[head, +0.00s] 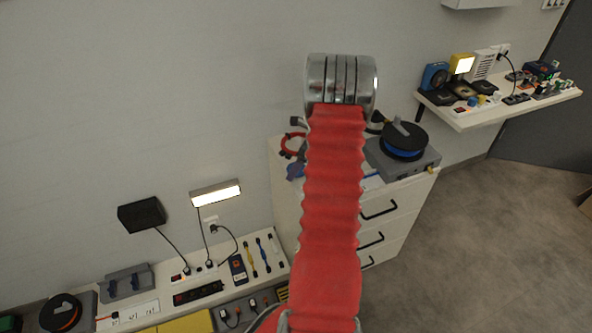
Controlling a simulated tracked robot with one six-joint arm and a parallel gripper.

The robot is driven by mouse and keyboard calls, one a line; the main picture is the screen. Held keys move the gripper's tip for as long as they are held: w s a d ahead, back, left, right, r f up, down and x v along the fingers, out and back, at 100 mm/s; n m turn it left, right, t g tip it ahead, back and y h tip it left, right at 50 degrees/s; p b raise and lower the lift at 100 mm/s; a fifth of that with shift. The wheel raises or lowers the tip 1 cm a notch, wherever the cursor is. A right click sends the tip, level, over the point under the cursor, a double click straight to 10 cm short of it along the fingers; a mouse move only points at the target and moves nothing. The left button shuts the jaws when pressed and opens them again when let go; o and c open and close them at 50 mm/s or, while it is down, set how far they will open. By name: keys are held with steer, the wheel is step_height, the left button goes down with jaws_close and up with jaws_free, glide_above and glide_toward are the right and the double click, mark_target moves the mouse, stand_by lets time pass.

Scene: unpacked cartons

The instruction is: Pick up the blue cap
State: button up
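I cannot make out with certainty which thing is the blue cap. A small dark blue item (295,171) lies on the white drawer cabinet (285,205), partly hidden behind my arm. A small blue piece (472,101) also sits among the items on the right wall shelf (470,121). My arm, in a red ribbed sleeve with a metal end, rises through the middle of the head view and covers part of the cabinet top. The fingers of my gripper do not show.
A grey case with a black and blue reel (404,142) stands on the cabinet's right side. A red cable coil (291,144) lies at its left. A low bench (262,276) with tools, plugs and a power strip runs along the wall at lower left.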

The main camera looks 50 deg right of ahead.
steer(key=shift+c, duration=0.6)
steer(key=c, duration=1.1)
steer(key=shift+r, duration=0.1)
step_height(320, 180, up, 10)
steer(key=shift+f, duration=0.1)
